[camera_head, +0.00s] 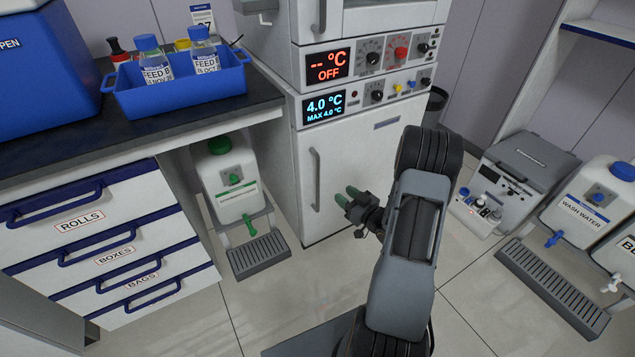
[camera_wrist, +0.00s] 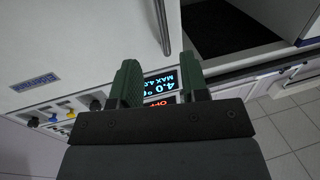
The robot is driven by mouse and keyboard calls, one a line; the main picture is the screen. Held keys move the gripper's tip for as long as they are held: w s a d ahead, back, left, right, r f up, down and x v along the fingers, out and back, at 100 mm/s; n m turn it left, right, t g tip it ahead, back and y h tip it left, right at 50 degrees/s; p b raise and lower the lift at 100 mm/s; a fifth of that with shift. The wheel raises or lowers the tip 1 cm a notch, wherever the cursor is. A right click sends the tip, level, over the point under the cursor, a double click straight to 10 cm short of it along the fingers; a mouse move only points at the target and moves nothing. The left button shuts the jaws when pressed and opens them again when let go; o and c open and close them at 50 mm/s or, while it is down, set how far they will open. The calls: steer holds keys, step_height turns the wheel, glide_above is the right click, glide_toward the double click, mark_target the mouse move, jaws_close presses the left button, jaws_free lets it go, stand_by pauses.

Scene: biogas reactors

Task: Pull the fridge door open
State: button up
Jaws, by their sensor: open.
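The white fridge door (camera_head: 365,165) is shut in the head view, below a panel reading 4.0 °C (camera_head: 323,106). Its grey upright bar handle (camera_head: 315,180) is near the door's left edge. My gripper (camera_head: 347,195), with green fingers, is open and empty in front of the door, to the right of the handle in the picture. In the wrist view, the handle (camera_wrist: 162,27) shows beyond the two spread fingers of my gripper (camera_wrist: 160,76), apart from them. The door surface (camera_wrist: 90,45) fills the upper left there.
A counter (camera_head: 130,125) with a blue tray (camera_head: 185,95) stands at left above drawers. A white canister (camera_head: 228,180) with a drip grate (camera_head: 260,255) is left of the fridge. A grey device (camera_head: 515,175) and wash water canister (camera_head: 585,205) stand at right. Floor before the fridge is mostly clear.

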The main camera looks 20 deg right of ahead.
mark_target(319, 176)
steer(key=b+x, duration=0.2)
steer(key=x, duration=1.1)
steer(key=shift+w+a+f+b, duration=0.1)
steer(key=shift+b, duration=0.25)
jaws_close()
